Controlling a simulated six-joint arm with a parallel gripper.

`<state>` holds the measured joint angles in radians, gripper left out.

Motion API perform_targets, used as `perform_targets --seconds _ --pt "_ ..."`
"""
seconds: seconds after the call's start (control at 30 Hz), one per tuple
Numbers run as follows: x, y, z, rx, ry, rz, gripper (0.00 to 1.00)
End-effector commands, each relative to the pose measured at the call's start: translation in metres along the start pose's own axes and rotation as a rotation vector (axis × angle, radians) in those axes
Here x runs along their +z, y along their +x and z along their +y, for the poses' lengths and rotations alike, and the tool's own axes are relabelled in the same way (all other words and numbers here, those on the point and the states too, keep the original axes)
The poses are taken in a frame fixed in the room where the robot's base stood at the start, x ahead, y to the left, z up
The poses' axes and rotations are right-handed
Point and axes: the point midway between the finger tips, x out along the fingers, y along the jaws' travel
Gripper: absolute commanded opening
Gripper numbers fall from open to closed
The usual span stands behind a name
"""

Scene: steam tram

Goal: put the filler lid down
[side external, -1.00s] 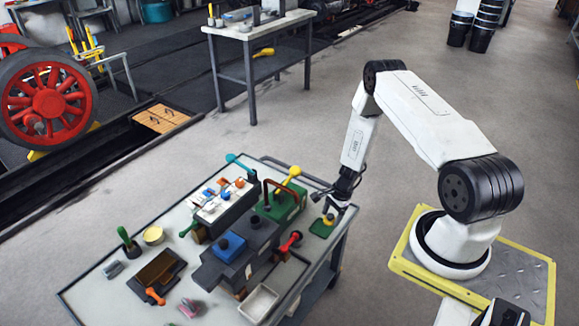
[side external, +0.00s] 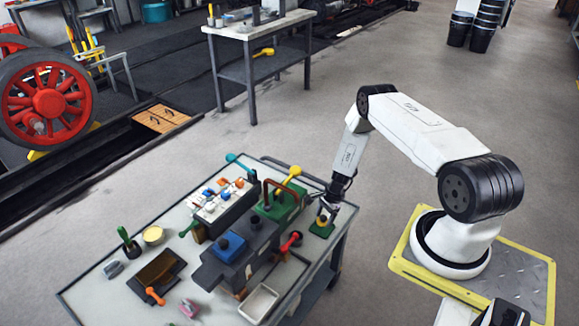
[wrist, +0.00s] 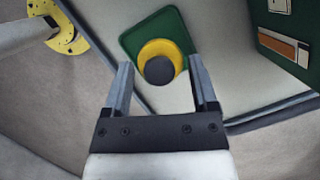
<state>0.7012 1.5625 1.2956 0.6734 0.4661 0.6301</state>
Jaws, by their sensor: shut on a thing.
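The filler lid (wrist: 160,62) is a round yellow disc with a dark grey knob on top. My gripper (wrist: 162,72) is shut on its knob, with one finger on each side. The lid is over the green mat (wrist: 131,41), and the mat shows around it on the left and top. In the side external view my gripper (side external: 325,210) points down at the green mat (side external: 320,232) at the table's right edge. The lid is small there and partly hidden by the fingers. I cannot tell whether it touches the mat.
A green box (side external: 283,208) with a yellow-handled lever (side external: 292,174) stands just left of the mat. A red-handled lever (side external: 291,241) and a white tray (side external: 259,303) are nearer the front. The table's right edge is close beside the mat.

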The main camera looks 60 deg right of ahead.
Motion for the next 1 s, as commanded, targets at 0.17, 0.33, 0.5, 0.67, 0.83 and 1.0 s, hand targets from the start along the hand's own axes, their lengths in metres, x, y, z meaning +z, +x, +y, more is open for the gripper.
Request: perform_targets --seconds 0.17,0.33,0.5,0.67,0.83,1.0 --pt "-0.005 0.017 0.002 0.003 0.000 0.000 0.16" --pt "-0.008 0.026 0.001 0.002 -0.001 0.001 0.16" --pt "-0.008 0.027 0.001 0.002 0.000 0.001 0.16" --pt "-0.008 0.027 0.002 0.003 0.000 0.001 0.16" --pt "-0.009 0.030 0.002 0.003 0.000 0.001 0.88" --pt "-0.009 0.029 0.002 0.003 0.000 0.001 1.00"
